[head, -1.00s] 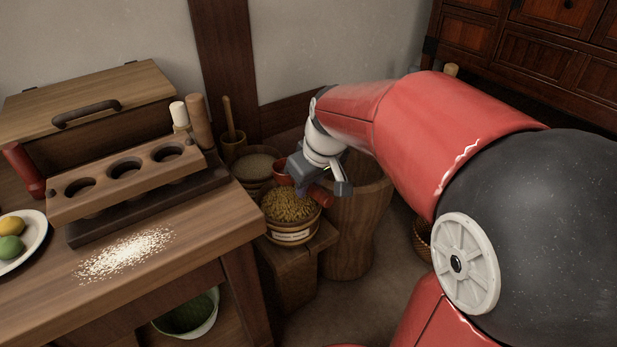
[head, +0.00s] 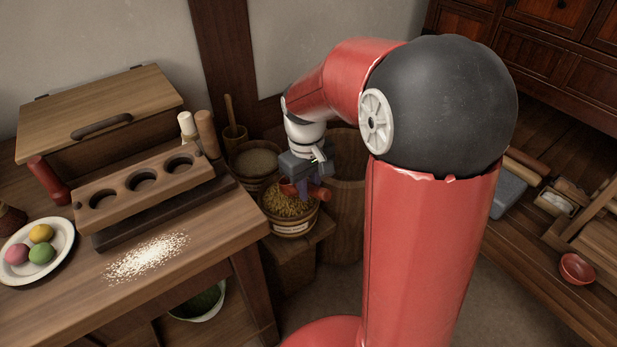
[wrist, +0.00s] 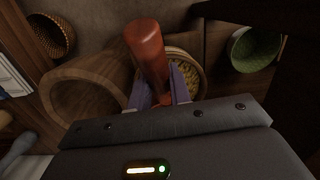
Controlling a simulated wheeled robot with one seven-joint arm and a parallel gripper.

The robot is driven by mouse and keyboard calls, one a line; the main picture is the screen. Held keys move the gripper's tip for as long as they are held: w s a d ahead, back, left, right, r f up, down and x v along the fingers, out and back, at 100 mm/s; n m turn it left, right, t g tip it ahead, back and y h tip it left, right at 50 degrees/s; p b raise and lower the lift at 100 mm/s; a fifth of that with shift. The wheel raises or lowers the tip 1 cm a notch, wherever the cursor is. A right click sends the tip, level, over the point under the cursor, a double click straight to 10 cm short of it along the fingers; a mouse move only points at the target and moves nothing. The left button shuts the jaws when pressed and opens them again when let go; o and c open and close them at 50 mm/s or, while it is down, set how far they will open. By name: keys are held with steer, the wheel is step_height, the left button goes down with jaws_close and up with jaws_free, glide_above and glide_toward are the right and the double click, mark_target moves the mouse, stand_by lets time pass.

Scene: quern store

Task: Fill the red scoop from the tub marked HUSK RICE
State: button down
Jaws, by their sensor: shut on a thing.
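The red scoop is held in my gripper (head: 303,186). Its handle (head: 320,194) points right, and its bowl (head: 288,187) is low over the grain, partly hidden by the gripper; whether it touches the grain or holds any, I cannot tell. Below is a round tub (head: 291,228) of golden, husky grain, with a pale label too small to read. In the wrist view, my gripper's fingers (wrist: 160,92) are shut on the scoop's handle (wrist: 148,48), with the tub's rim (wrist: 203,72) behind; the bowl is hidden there.
A second tub (head: 257,161) of paler grain stands just behind. A tall wooden mortar (head: 345,205) stands close on the right. The workbench (head: 215,235) edge is left of the tub.

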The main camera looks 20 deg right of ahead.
mark_target(308, 213)
steer(key=shift+s+r+g+h+p, duration=0.1)
steer(key=shift+g+h+p, duration=0.2)
steer(key=shift+g+p, duration=0.5)
steer(key=shift+w+a+f+b, duration=0.25)
steer(key=shift+w+f, duration=0.3)
steer(key=shift+f, duration=0.5)
steer(key=shift+w+a+f+b, duration=0.25)
steer(key=shift+w+f, duration=0.35)
steer(key=shift+f, duration=0.4)
steer(key=shift+w+a+f+b, duration=0.15)
steer(key=shift+w+f+b, duration=0.3)
steer(key=shift+f, duration=0.6)
steer(key=f+t+b, duration=0.1)
steer(key=b, duration=0.3)
steer(key=shift+s+d+f+t, duration=0.2)
steer(key=shift+s+f+t, duration=0.15)
steer(key=shift+t, duration=0.05)
steer(key=b, duration=0.1)
steer(key=s+t+y+b, duration=0.1)
steer(key=t+b, duration=0.1)
steer(key=shift+s+d+r, duration=0.25)
steer(key=shift+s+d, duration=0.05)
steer(key=shift+t+y+b, duration=0.4)
steer(key=shift+t+b, duration=0.1)
steer(key=shift+b, duration=0.55)
steer(key=shift+s+t+b, duration=0.1)
steer(key=shift+t+b, duration=0.3)
steer(key=shift+b, duration=0.2)
